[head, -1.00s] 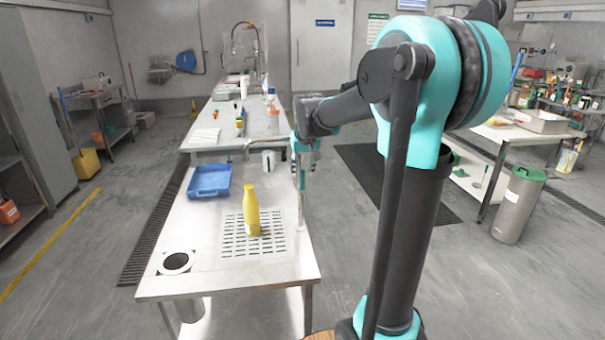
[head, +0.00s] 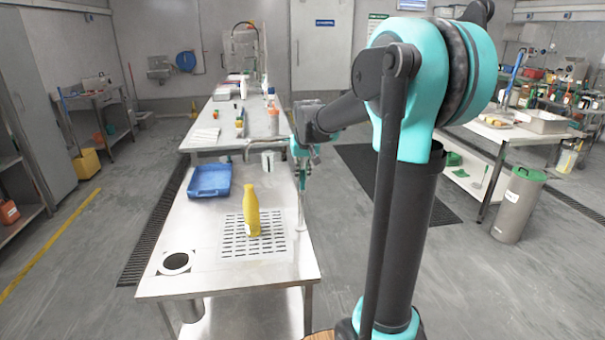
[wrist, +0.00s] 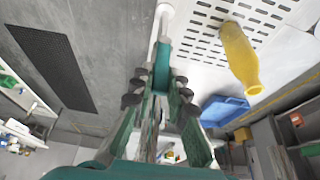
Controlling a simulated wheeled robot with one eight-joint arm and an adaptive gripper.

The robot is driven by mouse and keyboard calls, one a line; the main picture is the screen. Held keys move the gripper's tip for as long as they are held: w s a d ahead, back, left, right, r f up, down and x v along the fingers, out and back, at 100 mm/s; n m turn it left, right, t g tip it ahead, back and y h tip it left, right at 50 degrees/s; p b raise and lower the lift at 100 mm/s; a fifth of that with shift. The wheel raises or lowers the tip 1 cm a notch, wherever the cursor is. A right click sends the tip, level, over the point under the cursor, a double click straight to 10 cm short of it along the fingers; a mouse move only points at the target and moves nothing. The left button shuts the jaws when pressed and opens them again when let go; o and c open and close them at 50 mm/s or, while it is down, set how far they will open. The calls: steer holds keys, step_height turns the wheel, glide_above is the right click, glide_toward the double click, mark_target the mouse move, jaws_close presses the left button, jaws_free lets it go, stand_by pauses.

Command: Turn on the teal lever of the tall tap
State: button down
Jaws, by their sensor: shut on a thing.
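The tall tap (head: 301,212) stands at the right edge of the steel table beside the slotted drain. Its spout (head: 262,142) points left. In the wrist view the tap's pale post (wrist: 162,22) runs away from the camera at top centre. The teal lever (wrist: 162,66) shows between the fingertips of my gripper (wrist: 154,90), and the fingers are closed around it. The lever's exact angle is hard to tell.
A yellow bottle (head: 251,212) stands upright on the slotted drain (head: 232,244). A blue tray (head: 209,181) lies behind it to the left. A round hole (head: 175,263) is at the table's front left. The floor right of the table is free around a dark mat (head: 385,180).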

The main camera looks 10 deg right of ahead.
steer(key=shift+a+f+n+h, duration=0.15)
steer(key=shift+a+n+h, duration=0.15)
steer(key=shift+a+h, duration=0.95)
steer(key=shift+d+h, duration=0.25)
steer(key=c, duration=1.5)
jaws_free()
steer(key=v, duration=1.2)
steer(key=shift+s, duration=0.15)
